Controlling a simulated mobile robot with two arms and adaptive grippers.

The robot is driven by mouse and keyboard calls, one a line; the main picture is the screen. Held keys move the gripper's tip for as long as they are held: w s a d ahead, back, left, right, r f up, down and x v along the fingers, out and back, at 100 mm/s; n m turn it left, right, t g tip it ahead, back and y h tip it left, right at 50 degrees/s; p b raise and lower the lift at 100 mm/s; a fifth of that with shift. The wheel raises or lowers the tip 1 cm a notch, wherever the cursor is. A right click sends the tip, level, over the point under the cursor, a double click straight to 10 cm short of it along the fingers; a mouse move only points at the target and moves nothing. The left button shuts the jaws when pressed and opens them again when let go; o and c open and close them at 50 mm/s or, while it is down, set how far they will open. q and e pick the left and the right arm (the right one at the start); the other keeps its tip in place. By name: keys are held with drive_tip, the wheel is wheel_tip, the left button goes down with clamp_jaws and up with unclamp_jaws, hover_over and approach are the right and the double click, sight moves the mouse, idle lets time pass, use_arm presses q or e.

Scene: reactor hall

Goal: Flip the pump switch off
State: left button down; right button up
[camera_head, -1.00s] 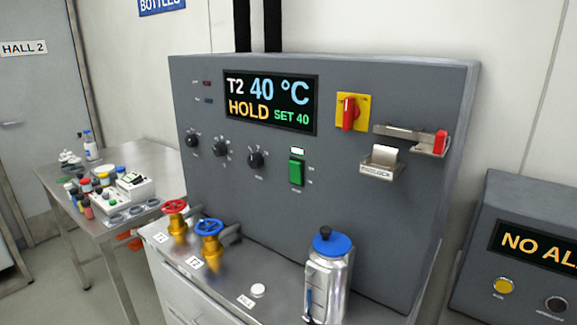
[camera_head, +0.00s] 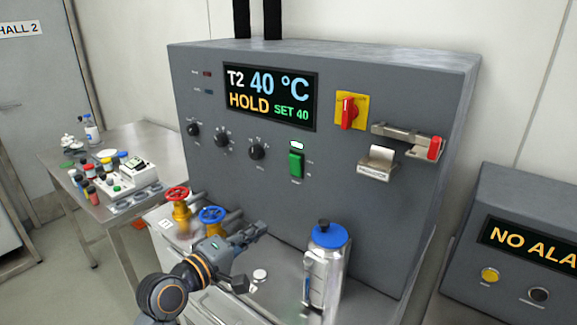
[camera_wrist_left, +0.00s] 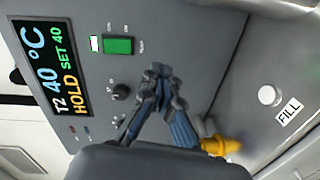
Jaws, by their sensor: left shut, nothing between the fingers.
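A green rocker switch (camera_head: 296,163) sits on the grey panel below the display, with a lit white indicator just above it. It is likely the pump switch, but its label is too small to read. It also shows in the left wrist view (camera_wrist_left: 118,46), to the upper left of the fingertips. My left gripper (camera_head: 258,229) is below and left of the switch, apart from it, in front of the lower panel. Its fingers are together and empty, as they also show in the left wrist view (camera_wrist_left: 158,74). My right gripper is not in view.
Red (camera_head: 178,194) and blue (camera_head: 212,215) valve wheels stand left of my gripper. A silver flask with a blue lid (camera_head: 328,236) stands to its right. Black knobs (camera_head: 257,151) and a red rotary switch (camera_head: 347,111) are on the panel. A round white button (camera_head: 260,275) is on the bench.

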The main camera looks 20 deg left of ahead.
sight(296, 161)
use_arm(q)
wheel_tip(296, 161, up, 7)
drive_tip(key=a+n+t, duration=0.1)
drive_tip(key=n+t, duration=0.1)
drive_tip(key=shift+w+a, duration=0.25)
drive_tip(key=shift+a, duration=0.05)
drive_tip(key=shift+w, duration=0.15)
drive_tip(key=p+x, duration=0.1)
drive_tip(key=x, duration=0.3)
drive_tip(key=p+x, duration=0.1)
drive_tip(key=x, duration=0.3)
drive_tip(key=p+x, duration=0.2)
drive_tip(key=x, duration=0.2)
drive_tip(key=shift+w+d+r, duration=0.25)
drive_tip(key=shift+r, duration=0.05)
drive_tip(key=shift+w+d, duration=0.15)
drive_tip(key=shift+w, duration=0.35)
drive_tip(key=shift+p, duration=0.3)
drive_tip(key=shift+w+d+r, duration=0.1)
drive_tip(key=shift+w, duration=0.1)
